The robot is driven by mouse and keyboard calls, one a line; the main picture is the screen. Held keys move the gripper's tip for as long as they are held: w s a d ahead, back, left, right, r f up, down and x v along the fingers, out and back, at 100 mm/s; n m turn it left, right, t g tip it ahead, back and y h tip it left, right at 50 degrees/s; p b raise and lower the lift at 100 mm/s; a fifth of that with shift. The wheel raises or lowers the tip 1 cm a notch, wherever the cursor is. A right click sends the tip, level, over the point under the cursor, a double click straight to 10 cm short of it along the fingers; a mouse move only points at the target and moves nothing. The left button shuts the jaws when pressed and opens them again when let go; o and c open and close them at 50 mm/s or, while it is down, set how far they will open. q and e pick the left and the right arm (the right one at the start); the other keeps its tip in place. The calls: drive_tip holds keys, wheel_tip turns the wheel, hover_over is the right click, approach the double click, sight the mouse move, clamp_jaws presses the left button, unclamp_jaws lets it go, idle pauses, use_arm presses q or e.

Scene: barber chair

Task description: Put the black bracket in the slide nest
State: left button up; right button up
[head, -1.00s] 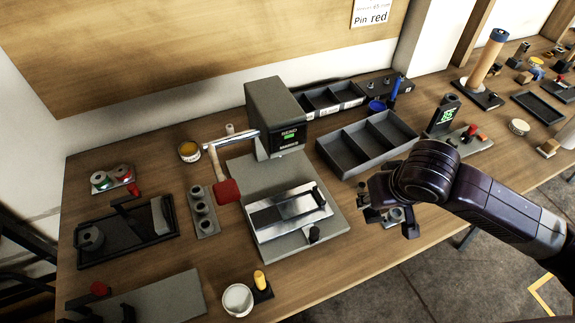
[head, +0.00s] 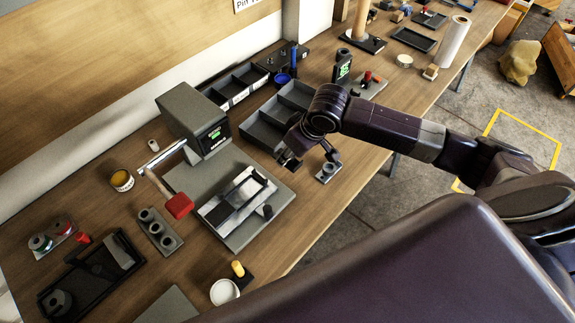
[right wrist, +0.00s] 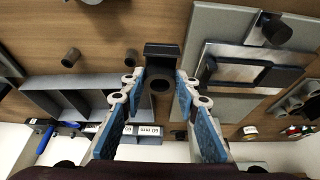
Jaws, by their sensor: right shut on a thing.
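My right gripper (head: 310,156) is above the bench, right of the press and close to the divided tray. In the right wrist view its blue-padded fingers (right wrist: 160,92) are shut on the black bracket (right wrist: 162,50), an angled piece with a round hole. The bracket is hard to make out in the head view. The slide nest (head: 236,199) is a dark frame on a bright metal plate on the press base, left of the gripper. It also shows in the right wrist view (right wrist: 253,73), apart from the bracket. My left gripper is not in view.
A divided grey tray (head: 262,133) lies behind my right gripper. A black knob (head: 267,211) stands by the nest.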

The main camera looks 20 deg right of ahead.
drive_tip(key=shift+f, duration=3.3)
drive_tip(key=shift+f, duration=0.1)
drive_tip(key=o, duration=1)
